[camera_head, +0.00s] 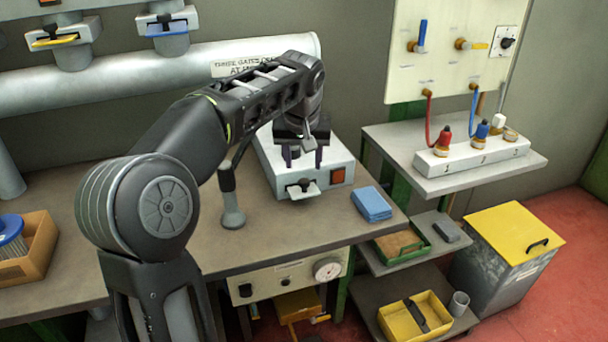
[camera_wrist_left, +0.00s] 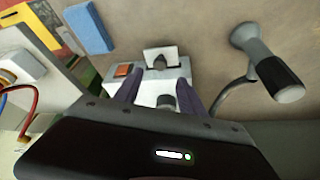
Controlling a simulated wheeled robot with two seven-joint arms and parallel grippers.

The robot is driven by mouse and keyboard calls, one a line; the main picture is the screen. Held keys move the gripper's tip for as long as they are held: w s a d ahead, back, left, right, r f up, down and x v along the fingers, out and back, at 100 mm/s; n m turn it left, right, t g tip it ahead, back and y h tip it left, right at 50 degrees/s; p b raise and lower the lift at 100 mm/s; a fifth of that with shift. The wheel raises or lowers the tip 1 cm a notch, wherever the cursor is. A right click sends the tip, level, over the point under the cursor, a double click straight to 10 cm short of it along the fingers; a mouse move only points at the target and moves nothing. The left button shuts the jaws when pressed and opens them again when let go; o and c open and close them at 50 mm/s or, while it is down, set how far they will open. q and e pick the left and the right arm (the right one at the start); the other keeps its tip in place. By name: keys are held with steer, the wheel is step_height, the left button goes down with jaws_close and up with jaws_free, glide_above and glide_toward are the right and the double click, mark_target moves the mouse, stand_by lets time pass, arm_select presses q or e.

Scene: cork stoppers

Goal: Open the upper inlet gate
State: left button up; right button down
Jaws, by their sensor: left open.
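My left gripper (camera_head: 303,158) is open over the white machine (camera_head: 266,158) on the bench, with two purple fingers pointing down. In the left wrist view the gripper (camera_wrist_left: 160,88) has its fingers on either side of a small dark-topped knob (camera_wrist_left: 166,102); I cannot tell whether they touch it. A pale slide plate with a dark grip (camera_head: 303,188) sticks out at the machine's front. On the wall pipe are a gate with a yellow handle (camera_head: 54,41) and one with a blue handle (camera_head: 167,29). No label marks which one is the upper inlet gate. My right gripper is out of view.
A grey hose nozzle (camera_head: 232,210) stands on the bench left of the machine, and a blue block (camera_head: 371,204) lies right of it. A wooden box (camera_head: 28,253) is at left. A side shelf (camera_head: 500,163) holds a strip with coloured plugs.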

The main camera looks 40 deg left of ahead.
mark_target(305, 181)
arm_select(q)
steer(key=x, duration=0.8)
steer(key=shift+c, duration=0.5)
jaws_close()
steer(key=shift+d, duration=0.1)
stand_by(0.9)
